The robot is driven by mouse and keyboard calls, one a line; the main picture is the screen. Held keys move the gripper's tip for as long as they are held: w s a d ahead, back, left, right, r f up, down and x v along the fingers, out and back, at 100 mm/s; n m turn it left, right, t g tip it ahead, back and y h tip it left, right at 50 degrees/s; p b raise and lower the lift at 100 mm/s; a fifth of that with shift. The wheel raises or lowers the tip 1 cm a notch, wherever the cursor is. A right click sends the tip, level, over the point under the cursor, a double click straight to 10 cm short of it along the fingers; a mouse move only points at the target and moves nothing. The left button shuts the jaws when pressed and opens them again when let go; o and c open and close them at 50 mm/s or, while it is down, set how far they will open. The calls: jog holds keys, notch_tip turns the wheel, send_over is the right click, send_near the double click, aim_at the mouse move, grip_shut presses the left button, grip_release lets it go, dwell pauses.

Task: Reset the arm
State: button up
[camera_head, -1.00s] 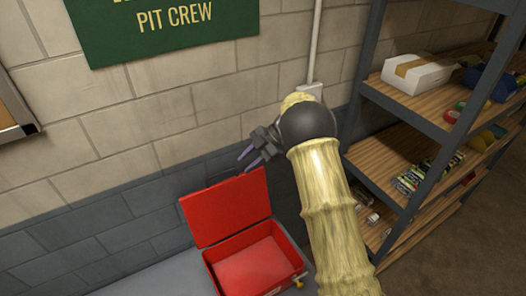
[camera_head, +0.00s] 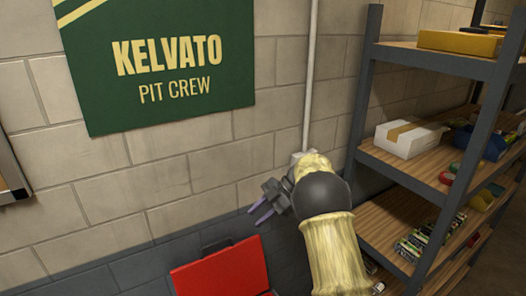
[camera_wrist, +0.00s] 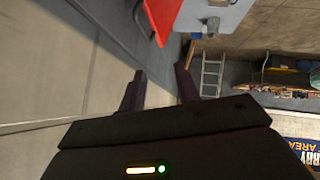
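My gripper (camera_head: 261,212) is at the end of my raised arm, in front of the block wall in the head view. Its two purple-grey fingers point left and stand apart. In the wrist view my gripper (camera_wrist: 158,85) shows two separated fingers with nothing between them. An open red case (camera_head: 222,271) is below and left of my gripper, apart from it; only its raised lid shows in the head view. Part of a red shape (camera_wrist: 163,15) shows at the top of the wrist view.
A metal shelf unit with wooden boards (camera_head: 375,208) stands at right, holding a white box (camera_head: 408,138), a yellow tray (camera_head: 458,42) and batteries (camera_head: 428,235). A green banner (camera_head: 165,65) hangs on the wall. A ladder (camera_wrist: 211,75) shows in the wrist view.

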jog(key=w+d+r+m+t+y, duration=0.2)
jog(key=w+r+m+t, duration=0.5)
jog(key=t, duration=0.3)
jog(key=s+d+r+m+t+h, duration=0.2)
jog(key=s+d+m+t+h, duration=0.2)
jog(key=d+m+h, duration=0.45)
jog(key=s+d+f+m+g+h, duration=0.1)
jog(key=s+d+f+m+g, duration=0.1)
jog(key=s, duration=0.8)
jog(key=s+d+f+m+g+h, duration=0.1)
jog(key=s+f+m+g, duration=0.3)
jog(key=s, duration=0.6)
jog(key=s+d+f+m+g+h, duration=0.1)
jog(key=s+d+f+m+g, duration=0.2)
jog(key=s, duration=0.7)
notch_tip(320, 180, down, 3)
jog(key=shift+s+r+m, duration=0.15)
jog(key=shift+s+m, duration=0.2)
jog(key=shift+m, duration=0.1)
